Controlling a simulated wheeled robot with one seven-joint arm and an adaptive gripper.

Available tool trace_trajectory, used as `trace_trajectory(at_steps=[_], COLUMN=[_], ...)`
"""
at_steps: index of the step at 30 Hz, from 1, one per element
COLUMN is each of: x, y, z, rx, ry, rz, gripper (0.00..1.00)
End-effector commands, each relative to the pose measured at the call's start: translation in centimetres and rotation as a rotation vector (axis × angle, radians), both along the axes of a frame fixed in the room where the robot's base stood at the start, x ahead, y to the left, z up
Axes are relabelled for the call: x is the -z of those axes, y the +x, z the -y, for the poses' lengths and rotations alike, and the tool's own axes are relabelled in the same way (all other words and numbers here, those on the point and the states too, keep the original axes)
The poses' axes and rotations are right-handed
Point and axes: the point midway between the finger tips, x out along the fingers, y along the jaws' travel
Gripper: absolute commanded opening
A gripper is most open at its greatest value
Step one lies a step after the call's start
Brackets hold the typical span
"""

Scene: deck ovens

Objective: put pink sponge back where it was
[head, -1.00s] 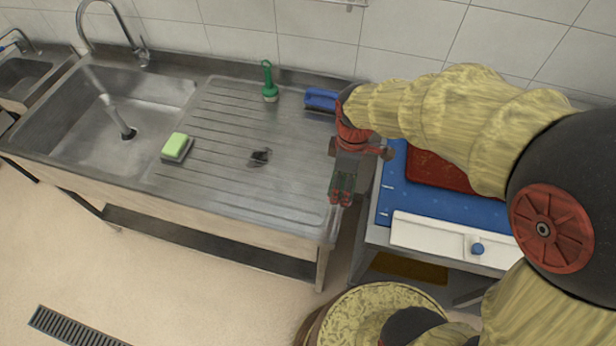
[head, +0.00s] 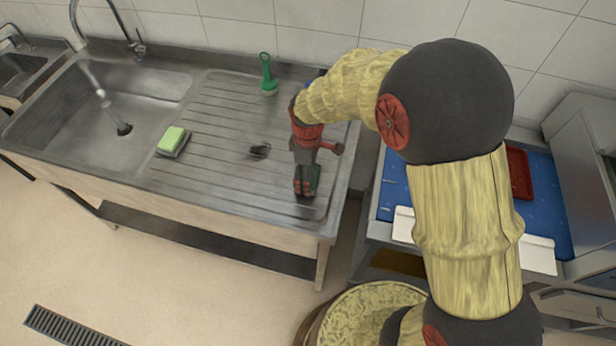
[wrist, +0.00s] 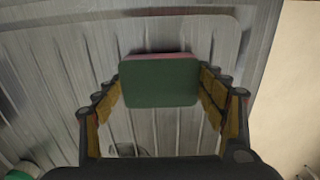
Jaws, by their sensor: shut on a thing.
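The pink sponge (wrist: 160,57) shows in the wrist view as a dark green pad face with a thin pink strip along its far edge. My gripper (wrist: 160,88) is shut on it, a finger at each side. In the head view my gripper (head: 305,188) points down over the right end of the ribbed steel drainboard (head: 215,150). Only a green sliver of the sponge (head: 317,178) shows there beside the fingers. I cannot tell whether it touches the steel.
A light green sponge (head: 172,138) sits by the sink basin (head: 100,100). A small dark object (head: 260,150) lies mid-drainboard. A green-handled brush (head: 267,75) stands at the back. A blue-topped table (head: 555,200) stands right, across a gap.

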Motion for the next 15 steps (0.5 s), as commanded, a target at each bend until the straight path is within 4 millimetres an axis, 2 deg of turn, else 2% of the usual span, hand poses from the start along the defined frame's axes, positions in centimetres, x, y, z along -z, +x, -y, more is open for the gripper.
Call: trace_trajectory(at_steps=[1,3,14,15], x=[0.78,1.12,1.43,1.38], y=[0.0,0.03,0.03,0.04], z=[0.01,0.01,0.02,0.02], rx=[0.0,0.0,0.0,0.001], ry=[0.0,0.001,0.001,0.0], rz=[0.0,0.001,0.001,0.002], gripper=[0.47,0.47,0.47,0.72])
